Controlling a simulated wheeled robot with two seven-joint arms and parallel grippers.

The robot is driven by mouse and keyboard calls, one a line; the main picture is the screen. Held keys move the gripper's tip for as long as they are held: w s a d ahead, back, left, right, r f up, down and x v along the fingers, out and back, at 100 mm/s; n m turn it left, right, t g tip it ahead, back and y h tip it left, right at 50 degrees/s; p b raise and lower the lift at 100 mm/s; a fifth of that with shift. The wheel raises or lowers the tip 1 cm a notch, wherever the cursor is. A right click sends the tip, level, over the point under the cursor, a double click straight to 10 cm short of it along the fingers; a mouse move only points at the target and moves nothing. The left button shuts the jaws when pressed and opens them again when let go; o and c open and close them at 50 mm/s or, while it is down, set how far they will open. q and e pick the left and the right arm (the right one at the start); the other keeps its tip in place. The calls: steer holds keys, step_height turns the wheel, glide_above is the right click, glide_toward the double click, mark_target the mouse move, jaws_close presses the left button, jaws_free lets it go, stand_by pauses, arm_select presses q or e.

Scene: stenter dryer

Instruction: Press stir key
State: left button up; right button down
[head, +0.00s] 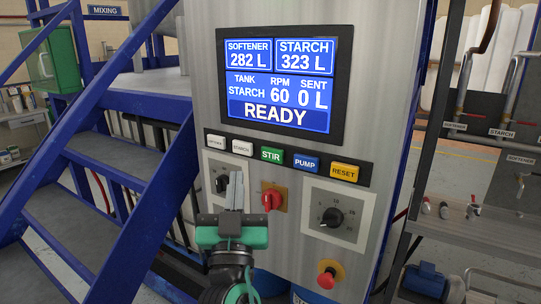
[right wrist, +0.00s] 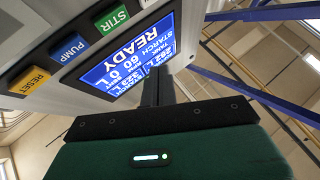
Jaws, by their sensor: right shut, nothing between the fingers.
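The green STIR key (head: 271,154) sits in the middle of the key row on the grey control panel, under the screen. It also shows in the right wrist view (right wrist: 112,18), near the top. My right gripper (head: 236,178) is shut and empty, fingers pointing up. In the head view its tips appear below and left of the STIR key, under the white STARCH key (head: 242,147), and do not cover the STIR key. In the right wrist view the fingers (right wrist: 157,85) overlap the screen's edge, apart from the STIR key. My left gripper is out of view.
The blue PUMP key (head: 306,163) and yellow RESET key (head: 344,171) are right of STIR. The screen (head: 278,85) reads READY. A red switch (head: 271,200), black knobs and a red stop button (head: 327,279) lie below. Blue stairs (head: 110,155) stand left.

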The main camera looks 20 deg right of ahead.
mark_target(272, 155)
steer(key=shift+w+d+p, duration=0.35)
steer(key=shift+w+d, duration=0.55)
steer(key=shift+d, duration=0.25)
steer(key=shift+w+d+p, duration=0.4)
steer(key=shift+w+d, duration=0.45)
steer(key=shift+d, duration=0.25)
steer(key=shift+w+d+p, duration=0.35)
steer(key=shift+w+d, duration=0.55)
steer(key=shift+d, duration=0.25)
steer(key=shift+w+d+b, duration=0.25)
steer(key=shift+d+b, duration=0.05)
steer(key=shift+b, duration=0.2)
